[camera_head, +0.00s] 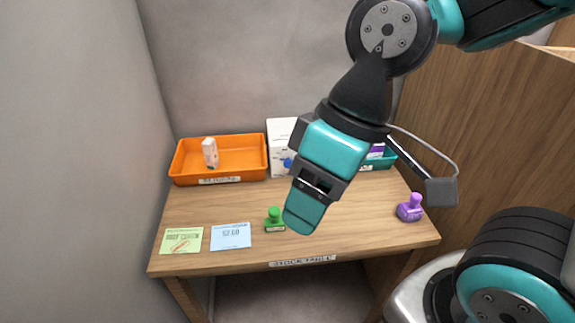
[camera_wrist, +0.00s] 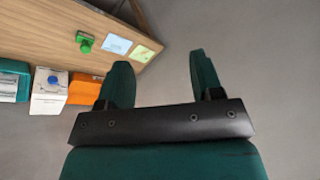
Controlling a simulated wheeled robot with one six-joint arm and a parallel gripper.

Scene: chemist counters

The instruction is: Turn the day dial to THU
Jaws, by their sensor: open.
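A white box (camera_head: 277,140) with a round blue knob (camera_head: 288,163) stands at the back of the wooden table, partly hidden by my arm. I take the knob to be the day dial. In the wrist view the white box (camera_wrist: 47,103) and its blue knob (camera_wrist: 52,79) show at the left. No day marks can be read, so the dial's setting cannot be told. My gripper (camera_head: 301,218) points down in front of the box, above the front of the table. In the wrist view its two fingers (camera_wrist: 160,62) are spread apart with nothing between them.
An orange tray (camera_head: 236,143) holding a small white bottle (camera_head: 210,152) is left of the box. A teal tray (camera_head: 384,162) is right of it. A green stamp (camera_head: 274,220), purple stamp (camera_head: 410,208), green card (camera_head: 181,240) and blue card (camera_head: 231,236) lie towards the front.

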